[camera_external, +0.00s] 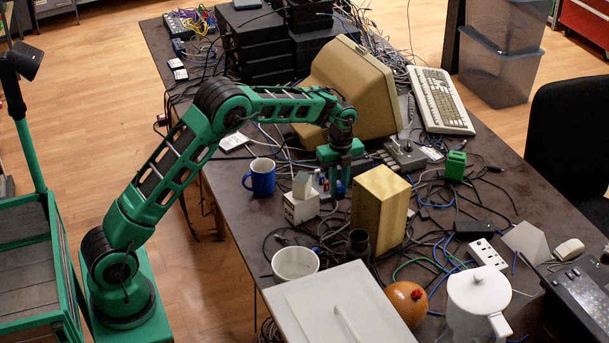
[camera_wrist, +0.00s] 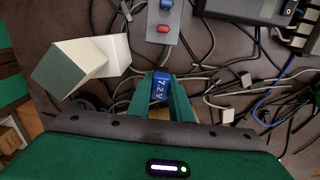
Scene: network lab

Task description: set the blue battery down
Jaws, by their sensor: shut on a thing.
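The blue battery (camera_wrist: 161,88), marked "7.2 V", sits between the two green fingers of my gripper (camera_wrist: 160,86) in the wrist view. My gripper is shut on it. In the external view my gripper (camera_external: 338,178) points down over the dark table (camera_external: 232,195), between the beige monitor and the wooden block. The battery is mostly hidden by the fingers there, and I cannot tell whether its lower end touches the table or the cables.
A grey box with blue and red buttons (camera_wrist: 165,35) lies ahead. Loose cables cover much of the table.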

